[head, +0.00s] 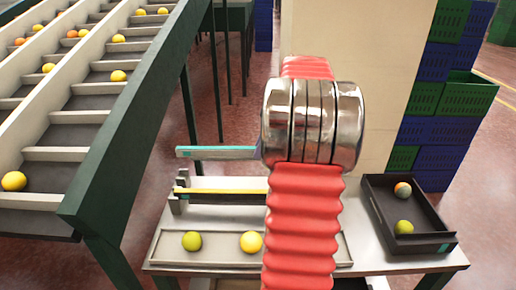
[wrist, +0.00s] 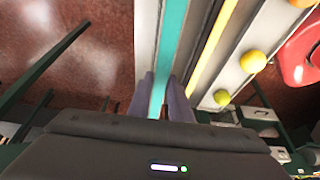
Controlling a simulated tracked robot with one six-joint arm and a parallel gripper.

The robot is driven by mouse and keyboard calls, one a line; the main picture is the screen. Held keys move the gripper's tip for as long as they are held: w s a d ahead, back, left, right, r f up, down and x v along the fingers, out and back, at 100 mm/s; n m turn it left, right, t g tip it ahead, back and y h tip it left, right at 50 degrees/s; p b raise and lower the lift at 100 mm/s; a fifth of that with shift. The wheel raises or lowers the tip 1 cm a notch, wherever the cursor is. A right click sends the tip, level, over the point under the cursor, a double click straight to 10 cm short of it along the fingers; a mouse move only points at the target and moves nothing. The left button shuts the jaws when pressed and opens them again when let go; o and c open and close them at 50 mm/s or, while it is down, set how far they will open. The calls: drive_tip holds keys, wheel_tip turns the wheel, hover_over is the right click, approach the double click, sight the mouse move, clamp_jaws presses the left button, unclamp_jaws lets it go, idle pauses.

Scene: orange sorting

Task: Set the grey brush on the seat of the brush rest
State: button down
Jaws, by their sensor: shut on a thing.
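The grey brush (head: 218,153), long and flat with a teal stripe, is level above the table's back edge in the head view. Its right part is hidden behind my arm. In the wrist view the brush (wrist: 172,42) runs away from me between the fingers of my gripper (wrist: 163,92), which is shut on it. The head view hides my gripper behind the arm. The brush rest (head: 179,194) appears as a grey upright bracket on the table, just below and in front of the brush. A yellow-striped bar (head: 228,192) runs right from it. The brush is apart from the rest.
A dark box (head: 378,204) at right holds two fruits. A sloping conveyor (head: 110,160) stands at left, stacked crates (head: 425,128) behind right.

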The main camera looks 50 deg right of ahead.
wheel_tip(320, 180, down, 7)
idle(0.8)
drive_tip(key=shift+f, duration=1.2)
idle(1.4)
drive_tip(key=c, duration=1.5)
unclamp_jaws()
drive_tip(key=shift+c, duration=0.2)
drive_tip(key=v, duration=1.3)
drive_tip(key=shift+s+d+r, duration=0.15)
drive_tip(key=shift+r, duration=0.15)
